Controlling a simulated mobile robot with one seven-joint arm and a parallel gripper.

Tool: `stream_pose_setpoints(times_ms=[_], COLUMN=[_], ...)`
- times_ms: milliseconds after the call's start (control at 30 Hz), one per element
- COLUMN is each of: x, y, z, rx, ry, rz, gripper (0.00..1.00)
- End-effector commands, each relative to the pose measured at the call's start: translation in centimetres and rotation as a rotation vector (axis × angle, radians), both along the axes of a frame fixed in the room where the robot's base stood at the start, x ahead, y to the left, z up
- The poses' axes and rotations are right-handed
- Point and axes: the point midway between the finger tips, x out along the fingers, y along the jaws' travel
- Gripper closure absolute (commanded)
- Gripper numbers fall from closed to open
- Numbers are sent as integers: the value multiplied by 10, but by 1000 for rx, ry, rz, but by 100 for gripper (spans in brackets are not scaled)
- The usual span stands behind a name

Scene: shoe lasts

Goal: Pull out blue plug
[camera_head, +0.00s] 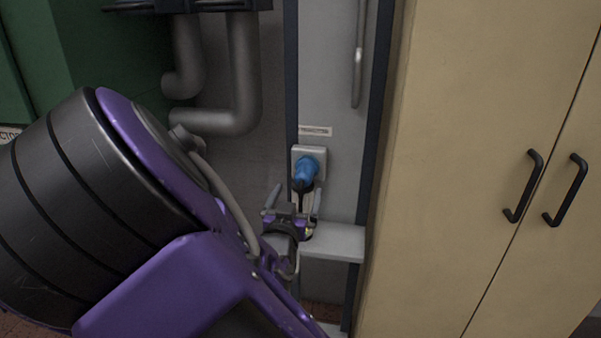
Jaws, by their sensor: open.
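The blue plug (306,169) sits in a pale square wall socket (321,153) on the grey panel, near the middle of the head view. A dark part, perhaps its cable end, shows just below it. My gripper (294,191) is below the plug, its two fingers spread apart and pointing up. The gripper looks empty. I cannot tell how far it is from the plug in depth.
A tan cabinet (470,120) with two black handles stands close on the right. A grey ledge (338,240) is beside my gripper, below the socket. Grey pipes (243,80) run at the upper left, and a vertical metal bar (358,70) is above the socket.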

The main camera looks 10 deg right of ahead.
Motion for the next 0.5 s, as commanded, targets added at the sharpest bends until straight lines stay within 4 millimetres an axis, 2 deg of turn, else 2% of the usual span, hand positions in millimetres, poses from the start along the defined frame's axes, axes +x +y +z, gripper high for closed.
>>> stream_pose_setpoints(times_ms=[267,500], x=[5,33], y=[-3,-14], z=[-1,-3], rx=[1,0], ry=[-1,-3], rz=[-2,-3], gripper=[0,0])
